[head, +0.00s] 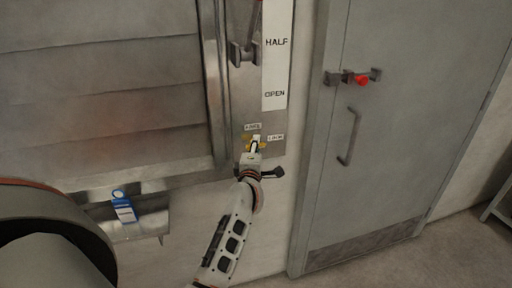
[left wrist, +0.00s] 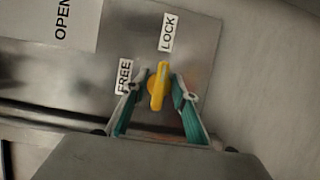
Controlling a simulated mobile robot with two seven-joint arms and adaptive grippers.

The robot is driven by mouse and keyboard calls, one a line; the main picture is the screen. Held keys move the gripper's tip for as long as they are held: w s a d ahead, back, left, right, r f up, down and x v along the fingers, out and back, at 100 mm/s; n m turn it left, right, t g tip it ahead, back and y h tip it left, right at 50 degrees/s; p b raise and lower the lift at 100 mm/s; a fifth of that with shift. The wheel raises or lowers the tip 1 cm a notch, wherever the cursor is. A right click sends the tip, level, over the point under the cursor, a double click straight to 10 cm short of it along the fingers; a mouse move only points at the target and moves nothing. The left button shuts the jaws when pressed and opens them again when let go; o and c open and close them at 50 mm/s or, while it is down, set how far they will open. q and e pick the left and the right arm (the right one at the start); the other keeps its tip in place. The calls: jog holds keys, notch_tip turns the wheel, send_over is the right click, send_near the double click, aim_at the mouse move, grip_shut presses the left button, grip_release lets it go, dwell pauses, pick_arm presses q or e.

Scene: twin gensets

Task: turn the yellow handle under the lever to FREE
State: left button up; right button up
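The yellow handle (left wrist: 157,88) sits on a metal plate, and its upper end points toward the LOCK label (left wrist: 168,32). The FREE label (left wrist: 124,76) is to its left in the left wrist view. My left gripper (left wrist: 160,82) has its teal fingers on either side of the handle. The fingers look open, with narrow gaps; I cannot tell whether either touches it. In the head view my left gripper (head: 254,146) covers most of the handle. The lever (head: 246,48) is above, beside the HALF and OPEN scale (head: 277,70). My right gripper is not in view.
A grey door (head: 400,120) with a pull handle (head: 350,137) and a red-knobbed latch (head: 361,80) is to the right.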

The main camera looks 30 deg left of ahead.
pick_arm(q)
grip_shut()
